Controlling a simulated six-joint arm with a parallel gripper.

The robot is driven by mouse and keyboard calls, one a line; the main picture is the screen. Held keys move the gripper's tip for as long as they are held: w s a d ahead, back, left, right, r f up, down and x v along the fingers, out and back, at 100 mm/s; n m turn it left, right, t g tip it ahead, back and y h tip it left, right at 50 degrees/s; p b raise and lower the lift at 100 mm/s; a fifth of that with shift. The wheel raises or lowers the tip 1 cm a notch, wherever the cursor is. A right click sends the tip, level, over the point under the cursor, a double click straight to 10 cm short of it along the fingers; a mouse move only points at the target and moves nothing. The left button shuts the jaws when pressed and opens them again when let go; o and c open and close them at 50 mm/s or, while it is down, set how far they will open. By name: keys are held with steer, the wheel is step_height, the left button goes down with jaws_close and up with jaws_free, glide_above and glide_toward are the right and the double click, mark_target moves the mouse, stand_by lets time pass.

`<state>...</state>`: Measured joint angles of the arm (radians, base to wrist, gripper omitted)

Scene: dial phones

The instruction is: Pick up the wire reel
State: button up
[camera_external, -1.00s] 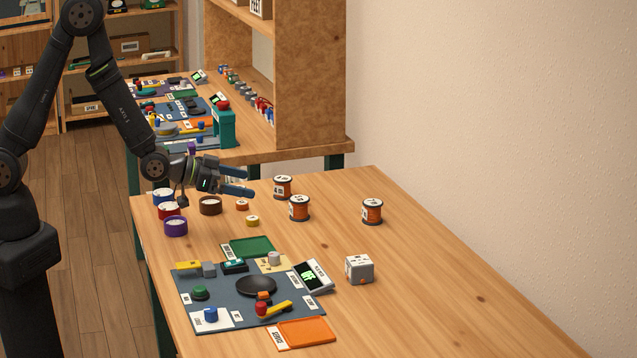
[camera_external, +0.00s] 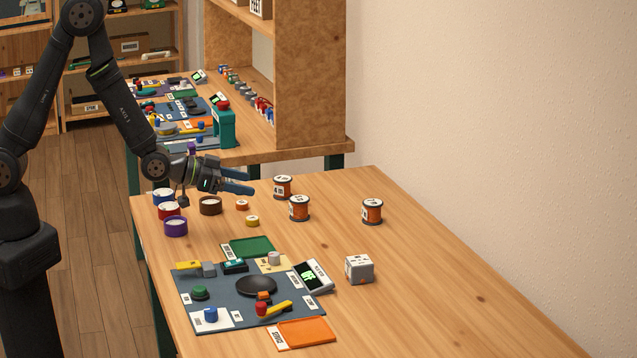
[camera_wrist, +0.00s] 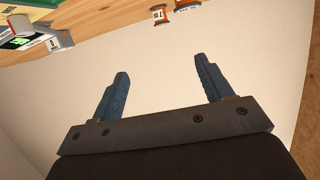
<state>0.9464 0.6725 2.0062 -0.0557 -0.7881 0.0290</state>
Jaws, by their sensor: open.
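Three orange wire reels with dark rims stand upright on the wooden table: a back reel (camera_external: 282,187), a front reel (camera_external: 299,208) and one farther right (camera_external: 372,211). All three carry white labels. My gripper (camera_external: 250,183) is above the table's far left part, to the left of the back reel and apart from it. Its two blue-grey fingers (camera_wrist: 162,85) are open with nothing between them. In the wrist view, one reel (camera_wrist: 159,16) shows at the top edge, and part of another (camera_wrist: 187,5) is cut off beside it. The task does not say which reel.
Purple (camera_external: 176,226), red, blue and brown (camera_external: 210,205) round containers stand below and left of my gripper. A grey mat (camera_external: 215,287) with several devices, a green tray (camera_external: 251,247) and an orange tray (camera_external: 306,332) lie nearer. A white cube (camera_external: 359,268) stands right. The table's right side is clear.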

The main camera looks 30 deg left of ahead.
steer(key=w+d+y, duration=0.1)
steer(key=w+d, duration=0.2)
steer(key=w, duration=0.1)
steer(key=w+d+m+g+y, duration=0.1)
steer(key=w+d, duration=0.2)
steer(key=w, duration=0.1)
steer(key=w+d+f+g+y, duration=0.1)
steer(key=w+d, duration=0.2)
steer(key=w, duration=0.1)
steer(key=shift+w+d, duration=0.2)
steer(key=shift+d, duration=0.1)
steer(key=w+d+r+m+g+y, duration=0.1)
steer(key=w+d+r+m+g, duration=0.1)
steer(key=w+d+g, duration=0.15)
steer(key=m+g+y, duration=0.1)
steer(key=m+g, duration=0.1)
glide_toward(371, 202)
steer(key=x, duration=0.5)
steer(key=shift+a+f, duration=0.1)
steer(key=shift+f, duration=0.15)
steer(key=shift+x, duration=2.7)
steer(key=shift+r, duration=0.1)
steer(key=c, duration=1)
steer(key=shift+c, duration=0.5)
